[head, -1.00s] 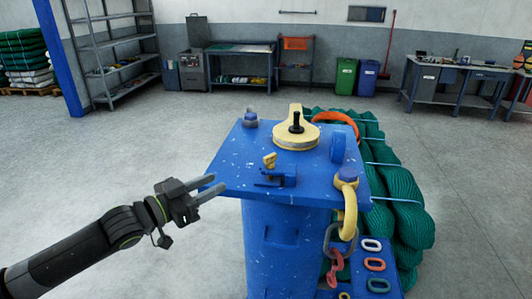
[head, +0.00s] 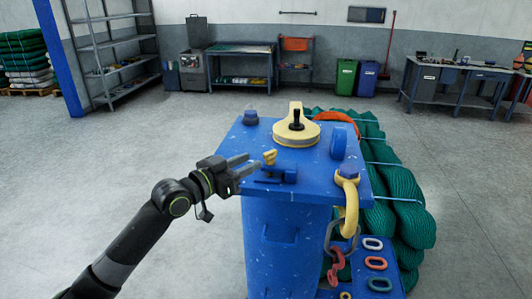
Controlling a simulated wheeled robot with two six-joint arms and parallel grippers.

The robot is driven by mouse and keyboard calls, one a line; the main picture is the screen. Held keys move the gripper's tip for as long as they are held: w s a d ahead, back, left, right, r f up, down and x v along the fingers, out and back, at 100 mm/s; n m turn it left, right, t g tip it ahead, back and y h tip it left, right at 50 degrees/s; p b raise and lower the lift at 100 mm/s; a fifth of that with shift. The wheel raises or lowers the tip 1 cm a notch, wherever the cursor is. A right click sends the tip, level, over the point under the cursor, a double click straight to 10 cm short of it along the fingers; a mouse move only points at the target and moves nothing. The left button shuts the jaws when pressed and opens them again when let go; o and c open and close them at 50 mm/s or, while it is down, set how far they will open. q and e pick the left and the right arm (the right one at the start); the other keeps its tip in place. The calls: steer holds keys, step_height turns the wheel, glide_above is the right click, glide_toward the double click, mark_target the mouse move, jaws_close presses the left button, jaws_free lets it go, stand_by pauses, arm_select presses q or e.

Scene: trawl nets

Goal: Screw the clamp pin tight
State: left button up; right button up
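The clamp pin is the small yellow piece (head: 270,157) standing on a small blue clamp (head: 277,174) near the front left of the blue stand's top plate. How far it is screwed in I cannot tell. My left gripper (head: 254,162) comes in from the left with its two grey fingers apart and nothing between them. Its fingertips point at the yellow pin and end just left of it, with a small gap showing. My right gripper is not in view.
The blue top plate (head: 225,175) also carries a yellow pulley (head: 297,134), a blue ring (head: 338,143) and a blue knob (head: 250,118). A yellow shackle and chain (head: 350,205) hang at its right front corner. Green netting (head: 405,200) lies to the right. The floor at left is clear.

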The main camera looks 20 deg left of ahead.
mark_target(264, 155)
arm_select(q)
steer(key=p+x, duration=0.1)
steer(key=x, duration=0.6)
steer(key=shift+p, duration=0.3)
steer(key=shift+s, duration=0.1)
jaws_close()
